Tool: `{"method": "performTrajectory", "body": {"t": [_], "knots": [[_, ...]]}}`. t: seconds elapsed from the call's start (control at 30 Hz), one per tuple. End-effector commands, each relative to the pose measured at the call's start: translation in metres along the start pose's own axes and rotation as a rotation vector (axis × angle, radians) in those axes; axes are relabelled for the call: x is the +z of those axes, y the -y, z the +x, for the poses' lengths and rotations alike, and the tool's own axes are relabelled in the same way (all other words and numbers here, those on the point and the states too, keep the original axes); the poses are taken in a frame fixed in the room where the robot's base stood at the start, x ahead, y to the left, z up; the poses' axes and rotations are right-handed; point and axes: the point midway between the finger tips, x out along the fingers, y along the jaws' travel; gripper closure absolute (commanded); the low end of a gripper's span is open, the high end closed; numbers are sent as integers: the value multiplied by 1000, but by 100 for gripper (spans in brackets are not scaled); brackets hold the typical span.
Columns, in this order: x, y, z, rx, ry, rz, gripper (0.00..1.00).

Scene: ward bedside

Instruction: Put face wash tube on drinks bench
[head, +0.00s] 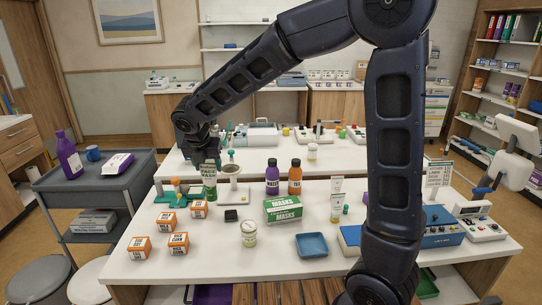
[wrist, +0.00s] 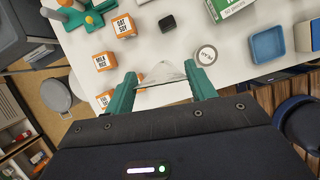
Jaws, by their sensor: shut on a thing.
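The face wash tube (head: 209,181), green and white with lettering, hangs upright below my gripper (head: 208,157) over the left part of the near white bench (head: 200,262). In the wrist view the green fingers of my gripper (wrist: 162,88) are on either side of the pale, translucent end of the tube (wrist: 163,72). The gripper is shut on the tube. I cannot tell whether the tube's lower end touches the bench. No bench is clearly marked as the drinks bench.
Orange-labelled boxes (head: 165,221), a jar (head: 248,234), a green masks box (head: 283,209), a blue tray (head: 312,245) and bottles (head: 272,177) crowd the near bench. A second white bench (head: 350,163) stands behind. A grey trolley (head: 65,181) stands left. Some bare surface shows at the near bench's front.

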Motion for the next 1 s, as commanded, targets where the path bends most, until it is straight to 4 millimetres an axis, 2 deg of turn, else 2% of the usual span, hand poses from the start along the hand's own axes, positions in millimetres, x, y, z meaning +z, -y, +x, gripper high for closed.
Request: {"method": "performTrajectory", "body": {"t": [0.17,0.23,0.47,0.6,0.77,1.0], "knots": [[58,-8,14,-23,-2,62,80],[88,-9,21,-35,-3,94,80],[186,0,48,-73,-4,192,80],[243,16,66,-97,-4,251,80],[305,41,86,-124,-3,316,80],[392,92,118,-164,-2,411,80]]}}
